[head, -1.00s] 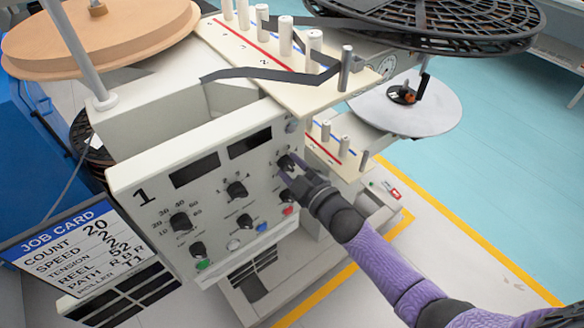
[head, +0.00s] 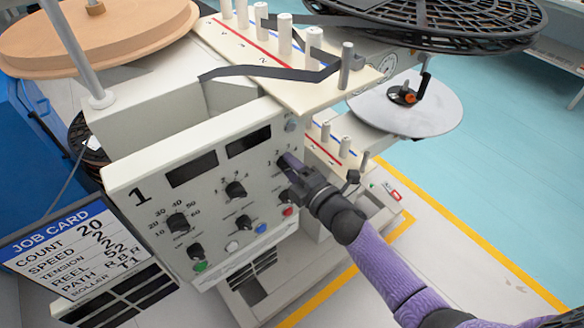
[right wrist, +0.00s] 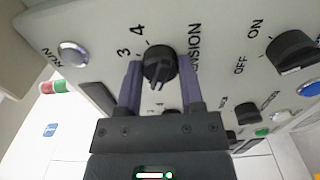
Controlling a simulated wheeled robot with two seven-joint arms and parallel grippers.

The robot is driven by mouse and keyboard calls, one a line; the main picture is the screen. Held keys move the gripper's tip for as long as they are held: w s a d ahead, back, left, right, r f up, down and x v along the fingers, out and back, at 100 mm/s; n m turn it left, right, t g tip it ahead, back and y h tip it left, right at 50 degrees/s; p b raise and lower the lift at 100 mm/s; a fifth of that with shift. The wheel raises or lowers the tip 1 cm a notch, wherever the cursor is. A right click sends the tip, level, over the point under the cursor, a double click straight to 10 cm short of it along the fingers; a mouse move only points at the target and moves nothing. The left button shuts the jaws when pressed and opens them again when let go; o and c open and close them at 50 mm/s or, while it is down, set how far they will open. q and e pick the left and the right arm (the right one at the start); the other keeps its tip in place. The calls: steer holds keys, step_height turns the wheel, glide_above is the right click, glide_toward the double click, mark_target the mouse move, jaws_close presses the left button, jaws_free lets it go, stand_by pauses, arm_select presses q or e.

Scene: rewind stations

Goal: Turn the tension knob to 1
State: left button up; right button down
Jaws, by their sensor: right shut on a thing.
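The tension knob (right wrist: 160,64) is a black knob on the cream panel of station 1. In the right wrist view it sits between the two purple fingers of my right gripper (right wrist: 160,75), which is shut on it. The marks 3 and 4 and part of the word TENSION show around it; a finger hides some letters. I cannot tell which number the pointer meets. In the head view my right gripper (head: 287,164) reaches the panel's right side and covers most of the knob. My left gripper is not in view.
The panel (head: 150,235) carries other black knobs, such as the speed-side knob (head: 236,190), and coloured buttons. An ON/OFF knob (right wrist: 292,51) is close by. A plate with rollers (head: 270,50) overhangs above. A job card (head: 75,250) stands at left. Open floor lies right.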

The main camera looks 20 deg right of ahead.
steer(key=shift+f+n, duration=0.1)
steer(key=shift+n, duration=0.2)
steer(key=shift+c, duration=1.1)
jaws_free()
steer(key=p+v, duration=0.1)
steer(key=v, duration=0.9)
